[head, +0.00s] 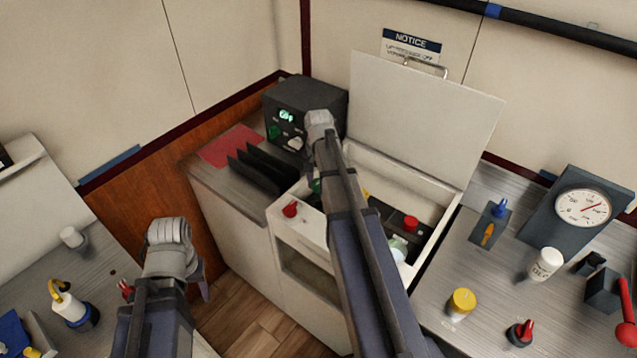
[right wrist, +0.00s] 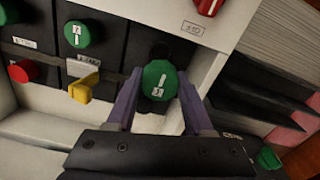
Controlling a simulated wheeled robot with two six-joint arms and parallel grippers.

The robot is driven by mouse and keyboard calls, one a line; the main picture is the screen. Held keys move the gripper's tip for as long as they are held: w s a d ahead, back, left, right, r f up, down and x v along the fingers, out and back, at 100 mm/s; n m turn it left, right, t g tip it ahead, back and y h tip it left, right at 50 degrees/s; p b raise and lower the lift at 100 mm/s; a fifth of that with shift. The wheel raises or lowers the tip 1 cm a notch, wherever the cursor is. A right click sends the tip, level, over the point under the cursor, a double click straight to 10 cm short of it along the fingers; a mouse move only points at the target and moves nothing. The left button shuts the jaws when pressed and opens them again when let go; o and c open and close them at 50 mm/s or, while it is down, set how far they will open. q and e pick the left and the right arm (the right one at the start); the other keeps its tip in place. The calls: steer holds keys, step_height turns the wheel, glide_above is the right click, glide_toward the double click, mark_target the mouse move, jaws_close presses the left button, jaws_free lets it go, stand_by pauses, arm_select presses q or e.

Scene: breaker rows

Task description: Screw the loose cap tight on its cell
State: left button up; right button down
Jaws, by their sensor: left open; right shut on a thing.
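An open white box (head: 445,238) holds dark cells with coloured caps. In the right wrist view, a green cap (right wrist: 159,80) with a white mark sits between the fingers of my right gripper (right wrist: 158,92), which is shut on it. I cannot tell whether it is seated level on its cell. Another green cap (right wrist: 76,34), a red cap (right wrist: 22,71) and a yellow handle-shaped cap (right wrist: 80,91) are to its left. In the head view my right arm covers much of the box. My left gripper (head: 203,291) is open, left of the box, its fingers mostly hidden.
The box lid (head: 420,115) stands open behind. A red knob (head: 291,208) is on the box's edge. Black dividers (head: 262,170) and a dark instrument (head: 300,105) are on the left counter. The right counter holds a gauge (head: 583,208), a white jar (head: 545,263) and a yellow-capped jar (head: 461,303).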

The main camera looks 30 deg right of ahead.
steer(key=shift+f+b, duration=2.8)
steer(key=shift+f, duration=0.1)
steer(key=shift+f+b, duration=0.85)
steer(key=shift+f, duration=0.05)
steer(key=shift+c, duration=1.2)
jaws_free()
steer(key=shift+o, duration=0.2)
steer(key=shift+r, duration=0.1)
step_height(320, 180, up, 8)
steer(key=p, duration=0.8)
steer(key=shift+c, duration=0.2)
